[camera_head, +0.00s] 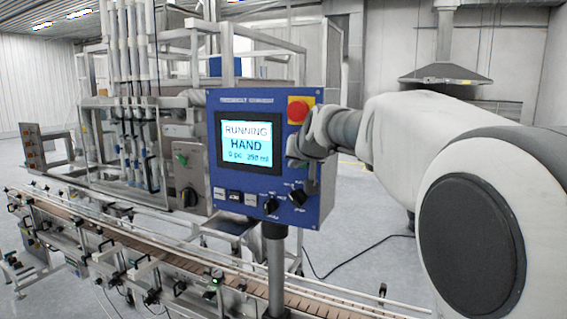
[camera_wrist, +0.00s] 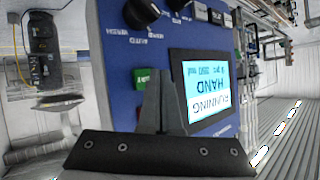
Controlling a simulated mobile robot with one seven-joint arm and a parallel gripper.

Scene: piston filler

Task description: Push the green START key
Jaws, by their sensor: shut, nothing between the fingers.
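The green START key (camera_wrist: 146,76) shows in the wrist view on the blue control panel (camera_wrist: 112,60), partly covered by my fingers. In the head view my gripper hides most of that area of the panel (camera_head: 237,191). My gripper (camera_wrist: 160,76) is shut and empty, its tips over or beside the green key. I cannot tell whether they touch it. In the head view my gripper (camera_head: 298,163) is at the panel's right side, beside the screen (camera_head: 246,143). The screen reads RUNNING, HAND, 0 pc, 250 ml.
A red emergency stop button (camera_head: 299,110) sits above my gripper on a yellow plate. Black rotary knobs (camera_head: 271,205) are below it. A conveyor (camera_head: 240,285) runs below the panel. The filler frame stands behind to the left. Open floor lies to the right.

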